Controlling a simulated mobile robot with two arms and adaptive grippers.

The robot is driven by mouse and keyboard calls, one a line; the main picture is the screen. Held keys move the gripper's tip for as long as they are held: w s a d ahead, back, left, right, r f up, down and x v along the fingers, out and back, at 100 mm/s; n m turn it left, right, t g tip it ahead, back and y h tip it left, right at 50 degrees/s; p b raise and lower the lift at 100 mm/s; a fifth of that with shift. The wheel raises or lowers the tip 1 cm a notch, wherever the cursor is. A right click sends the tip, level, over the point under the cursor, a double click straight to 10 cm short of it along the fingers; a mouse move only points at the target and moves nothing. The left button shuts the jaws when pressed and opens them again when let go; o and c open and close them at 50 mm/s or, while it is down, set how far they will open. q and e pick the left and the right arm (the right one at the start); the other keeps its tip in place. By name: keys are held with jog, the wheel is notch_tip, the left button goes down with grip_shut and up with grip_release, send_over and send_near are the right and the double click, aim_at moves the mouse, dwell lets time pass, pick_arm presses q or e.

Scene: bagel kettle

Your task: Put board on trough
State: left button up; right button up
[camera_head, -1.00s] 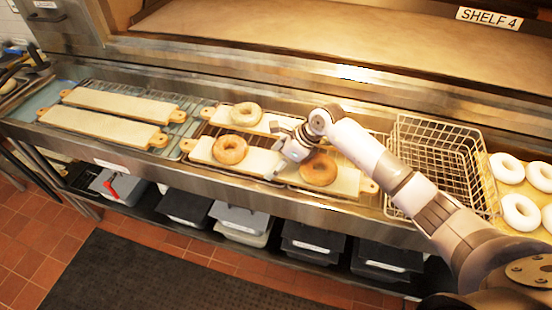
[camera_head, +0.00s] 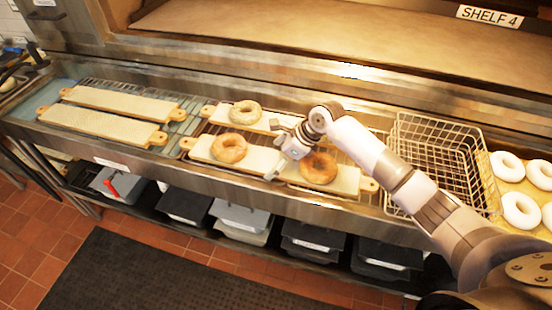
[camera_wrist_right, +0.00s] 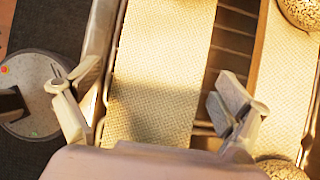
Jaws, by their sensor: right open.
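The front bagel board (camera_head: 262,160) is a long pale board with wooden end handles. It lies along the trough and carries two brown bagels, one on the left (camera_head: 229,149) and one on the right (camera_head: 319,168). A second board (camera_head: 222,116) lies behind it with one bagel (camera_head: 246,112). My right gripper (camera_head: 277,165) is open above the front board, between its two bagels. In the right wrist view, the open right gripper (camera_wrist_right: 155,103) has its fingers on either side of a bare stretch of board (camera_wrist_right: 160,60). Contact cannot be told. My left gripper is not in view.
Two empty boards (camera_head: 100,124) lie on the left part of the metal trough (camera_head: 180,173). An empty wire basket (camera_head: 440,160) stands on the right, beside several white dough rings (camera_head: 510,168). Above is a wide oven shelf (camera_head: 330,35). Bins (camera_head: 240,217) sit below.

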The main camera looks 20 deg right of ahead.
jog(key=shift+s+d+r, duration=0.1)
jog(key=shift+d+r, duration=0.15)
jog(key=shift+r, duration=0.15)
jog(key=b+v, duration=0.3)
jog(key=v, duration=0.8)
jog(key=shift+r, duration=0.1)
